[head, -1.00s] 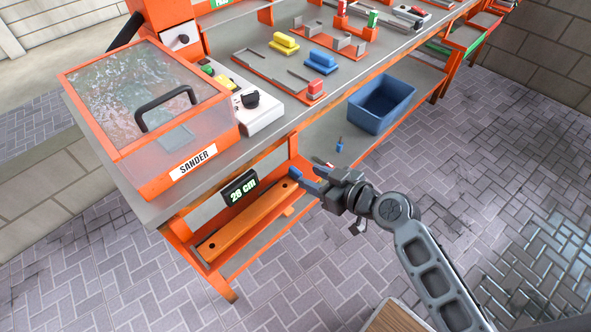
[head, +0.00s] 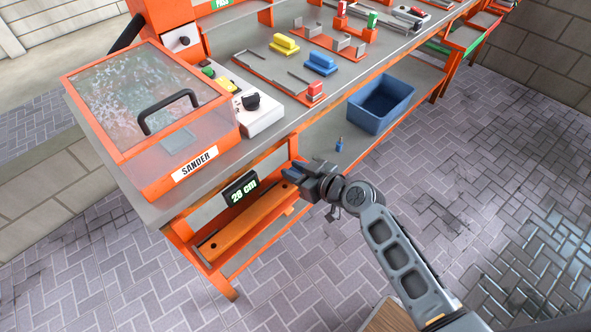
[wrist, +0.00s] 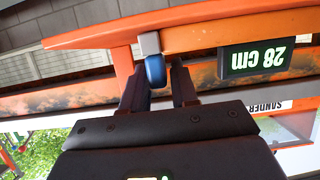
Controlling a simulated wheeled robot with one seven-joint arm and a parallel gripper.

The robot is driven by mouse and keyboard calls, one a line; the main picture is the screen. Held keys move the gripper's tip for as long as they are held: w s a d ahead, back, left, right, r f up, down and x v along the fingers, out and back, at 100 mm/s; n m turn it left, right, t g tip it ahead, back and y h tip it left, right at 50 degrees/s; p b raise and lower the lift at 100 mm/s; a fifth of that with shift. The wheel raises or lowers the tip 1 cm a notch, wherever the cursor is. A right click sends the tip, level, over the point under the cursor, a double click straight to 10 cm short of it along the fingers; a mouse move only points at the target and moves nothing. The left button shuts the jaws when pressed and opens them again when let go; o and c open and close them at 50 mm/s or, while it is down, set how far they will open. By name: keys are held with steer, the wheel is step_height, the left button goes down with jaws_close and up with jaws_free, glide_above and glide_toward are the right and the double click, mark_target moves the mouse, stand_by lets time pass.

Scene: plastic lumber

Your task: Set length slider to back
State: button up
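The length slider shows in the wrist view as a blue rounded knob (wrist: 155,70) on a small grey block (wrist: 149,43), at the edge of an orange rail (wrist: 210,35). A dark display reading 28 cm (wrist: 264,59) is beside it, upside down in that view. The display (head: 240,188) also shows in the head view, above the orange rail (head: 240,222) on the bench's end. My gripper (wrist: 160,84) is open, with one finger on each side of the knob; a gap shows on the right side. In the head view my gripper (head: 291,172) hides the knob.
The sander box (head: 160,120) with a clear lid and black handle stands on the bench top above. A blue bin (head: 381,104) and a small blue bottle-like item (head: 339,144) are on the lower shelf. Paved floor in front is clear.

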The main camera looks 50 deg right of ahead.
jaws_close()
steer(key=shift+d+f+b, duration=0.2)
steer(key=shift+d+b, duration=0.3)
steer(key=shift+b, duration=0.1)
steer(key=d+b, duration=0.3)
steer(key=shift+d, duration=0.15)
steer(key=shift+d+r+b, duration=0.15)
steer(key=shift+d+b, duration=0.2)
steer(key=shift+d, duration=0.3)
steer(key=shift+o, duration=1.6)
jaws_free()
